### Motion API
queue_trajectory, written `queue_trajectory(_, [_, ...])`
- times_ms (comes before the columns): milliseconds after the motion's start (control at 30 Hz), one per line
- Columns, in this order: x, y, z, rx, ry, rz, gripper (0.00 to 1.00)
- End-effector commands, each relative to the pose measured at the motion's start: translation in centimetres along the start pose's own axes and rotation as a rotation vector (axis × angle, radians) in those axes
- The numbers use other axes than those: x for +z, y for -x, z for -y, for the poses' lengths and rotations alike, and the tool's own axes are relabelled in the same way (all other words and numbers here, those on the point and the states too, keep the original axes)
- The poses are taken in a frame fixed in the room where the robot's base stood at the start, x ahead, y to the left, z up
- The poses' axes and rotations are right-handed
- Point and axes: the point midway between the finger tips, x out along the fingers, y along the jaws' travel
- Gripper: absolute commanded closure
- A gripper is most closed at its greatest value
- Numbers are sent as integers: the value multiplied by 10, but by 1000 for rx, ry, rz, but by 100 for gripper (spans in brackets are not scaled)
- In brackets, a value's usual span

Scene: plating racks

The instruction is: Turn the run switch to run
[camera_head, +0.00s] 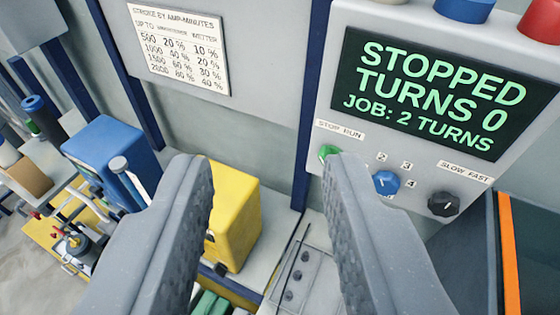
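The run switch (328,152) is a small green knob under the "STOP RUN" label (339,130) on a light grey control panel (323,100). The tip of my gripper's right finger hides part of it, so I cannot tell which way it points or whether the finger touches it. The display (438,95) above reads "STOPPED, TURNS 0, JOB: 2 TURNS". My gripper (265,165) is open, its fingers wide apart with nothing held between them.
A blue knob (385,183) numbered 2, 3, 4 and a black "SLOW FAST" knob (444,203) sit right of the switch. Blue (467,8) and red (540,22) buttons are above. A yellow box (237,222), a blue box (112,155) and a printed chart (180,48) are left.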

Motion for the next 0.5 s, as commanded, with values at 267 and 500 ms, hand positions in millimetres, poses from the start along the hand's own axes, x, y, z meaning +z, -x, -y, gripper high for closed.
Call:
queue_trajectory(267, [77, -101, 53, 23, 51, 42, 67])
queue_trajectory(500, [150, -148, 54, 153, 150, 40, 67])
